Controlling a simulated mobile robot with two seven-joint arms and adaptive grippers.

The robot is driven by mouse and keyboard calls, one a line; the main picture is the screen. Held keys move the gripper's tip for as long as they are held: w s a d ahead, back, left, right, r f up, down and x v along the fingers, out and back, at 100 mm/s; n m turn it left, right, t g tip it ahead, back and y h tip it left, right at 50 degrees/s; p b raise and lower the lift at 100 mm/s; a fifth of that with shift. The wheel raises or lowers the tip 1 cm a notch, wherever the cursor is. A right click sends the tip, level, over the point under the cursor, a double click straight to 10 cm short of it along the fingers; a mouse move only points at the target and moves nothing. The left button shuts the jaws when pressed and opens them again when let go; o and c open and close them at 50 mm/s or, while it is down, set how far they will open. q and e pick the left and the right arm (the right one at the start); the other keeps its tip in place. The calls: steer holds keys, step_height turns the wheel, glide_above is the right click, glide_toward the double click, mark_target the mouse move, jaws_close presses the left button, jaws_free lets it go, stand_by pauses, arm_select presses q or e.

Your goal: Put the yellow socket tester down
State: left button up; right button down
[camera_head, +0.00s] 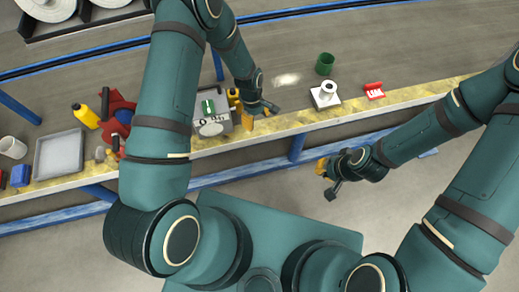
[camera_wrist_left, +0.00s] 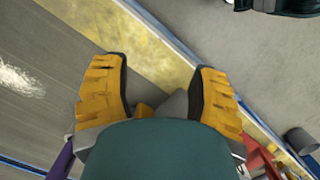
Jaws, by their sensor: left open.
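A small yellow object (camera_head: 233,96), which looks like the socket tester, stands at the right side of a grey unit (camera_head: 211,128) with a green marking. My left wrist partly covers it, and I cannot make out its full shape. My left gripper (camera_head: 258,114) is just to its right, over the front edge of the bench. In the left wrist view the left gripper (camera_wrist_left: 157,95) has its two orange fingers spread apart, with nothing yellow clearly held between them. My right gripper (camera_head: 328,178) hangs over the floor in front of the bench, its jaws too small to judge.
Right on the bench are a green cup (camera_head: 325,64), a white roll on a square base (camera_head: 326,94) and a red item (camera_head: 374,91). Left are a yellow bottle-like item (camera_head: 86,116), a red tool (camera_head: 117,104), a grey tray (camera_head: 58,155) and a white cup (camera_head: 13,147).

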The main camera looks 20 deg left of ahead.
arm_select(q)
steer(key=s+d+r+m+t+h, duration=0.1)
steer(key=s+d+r+m, duration=0.1)
steer(key=s+m, duration=0.3)
steer(key=s+d+r+m+t+h, duration=0.1)
steer(key=s+d+r+m, duration=0.2)
steer(key=s+m, duration=0.3)
steer(key=s+r, duration=0.1)
steer(key=s, duration=0.3)
steer(key=shift+d+t, duration=0.3)
steer(key=shift+d, duration=0.05)
